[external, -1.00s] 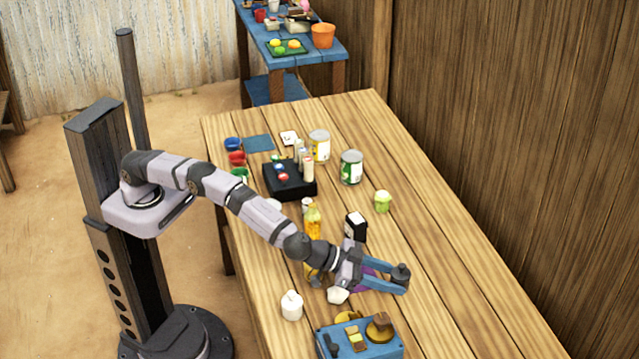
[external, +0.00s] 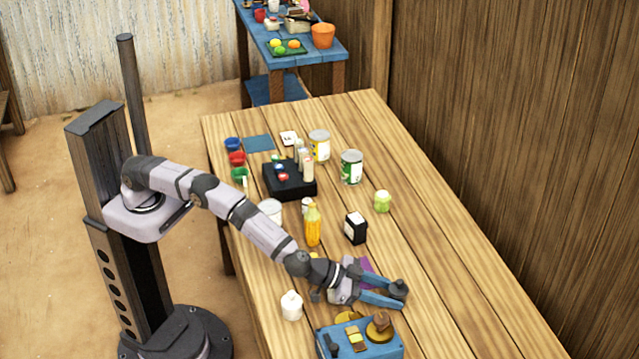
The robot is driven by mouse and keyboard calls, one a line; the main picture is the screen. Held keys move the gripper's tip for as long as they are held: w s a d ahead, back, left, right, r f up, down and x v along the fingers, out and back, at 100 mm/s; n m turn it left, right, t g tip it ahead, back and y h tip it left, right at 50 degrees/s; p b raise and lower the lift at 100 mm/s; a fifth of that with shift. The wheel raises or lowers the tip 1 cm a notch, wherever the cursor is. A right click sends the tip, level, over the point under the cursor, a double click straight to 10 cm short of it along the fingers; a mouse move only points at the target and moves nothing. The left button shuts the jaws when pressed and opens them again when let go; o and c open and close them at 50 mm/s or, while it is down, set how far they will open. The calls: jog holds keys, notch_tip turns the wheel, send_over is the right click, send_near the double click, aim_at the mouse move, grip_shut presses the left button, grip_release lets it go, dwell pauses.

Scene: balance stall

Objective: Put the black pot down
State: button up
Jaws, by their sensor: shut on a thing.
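The black pot (external: 399,288) is a small dark rounded piece at the tips of my gripper (external: 391,297). My gripper's blue fingers are shut on it, low over the right front part of the wooden table (external: 455,285). I cannot tell whether the pot touches the tabletop. A purple flat piece (external: 366,266) lies just behind the fingers, partly hidden by my gripper.
A blue balance box (external: 362,344) with brass pans stands in front of my gripper. A white bottle (external: 291,305) is to the left. A black-and-white box (external: 355,228) and a yellow bottle (external: 313,225) stand behind. The table to the right is clear.

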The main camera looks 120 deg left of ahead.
jog(key=shift+r, duration=0.1)
jog(key=o, duration=1.3)
jog(key=shift+s, duration=0.1)
jog(key=shift+s+d, duration=0.1)
jog(key=b+v, duration=0.2)
jog(key=v, duration=0.8)
jog(key=shift+s, duration=0.15)
jog(key=shift+o, duration=0.4)
jog(key=shift+s+d+r, duration=0.25)
jog(key=shift+s+r, duration=0.05)
jog(key=shift+s, duration=0.3)
